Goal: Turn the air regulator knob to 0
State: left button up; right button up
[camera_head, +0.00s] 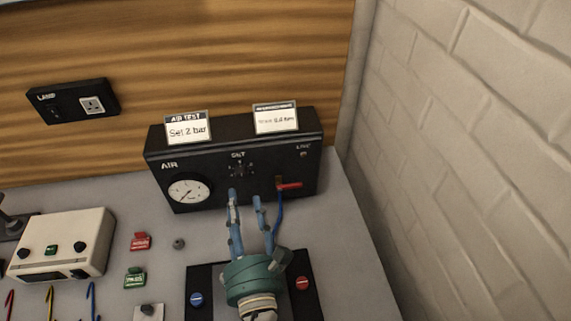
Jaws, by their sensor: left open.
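The black air box (208,160) stands at the back of the bench, with a round white gauge (189,190) on its left. A dark regulator knob (240,170) sits at the middle of its front panel, small and hard to read. A red lever (289,186) is on the right of the panel, with a blue hose below it. My left gripper (245,196) is in front of the panel, its two blue fingers apart and pointing up toward the knob. I see nothing between the fingers; whether they touch the panel I cannot tell. My right gripper is not in view.
Two white label cards, one reading "Set 2 bar" (188,130), stand on the box. A black plate (204,280) lies under my gripper. A cream control box (62,243) and red and green tags are at left. A brick wall (470,130) bounds the right.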

aim_at(242, 176)
pick_arm(q)
jog(key=shift+m+h, duration=0.3)
jog(key=shift+h, duration=0.4)
jog(key=w+p, duration=0.1)
jog(key=w, duration=0.1)
jog(key=w+f+p, duration=0.1)
jog(key=w, duration=0.2)
jog(key=w+p, duration=0.1)
jog(key=w, duration=0.1)
jog(key=shift+w+a+f, duration=0.3)
jog(key=shift+w+a, duration=0.05)
jog(key=shift+a, duration=0.05)
jog(key=shift+w+a, duration=0.15)
jog(key=shift+w, duration=0.15)
jog(key=shift+w+f, duration=0.1)
jog(key=shift+w, duration=0.2)
jog(key=shift+c, duration=1.3)
grip_shut()
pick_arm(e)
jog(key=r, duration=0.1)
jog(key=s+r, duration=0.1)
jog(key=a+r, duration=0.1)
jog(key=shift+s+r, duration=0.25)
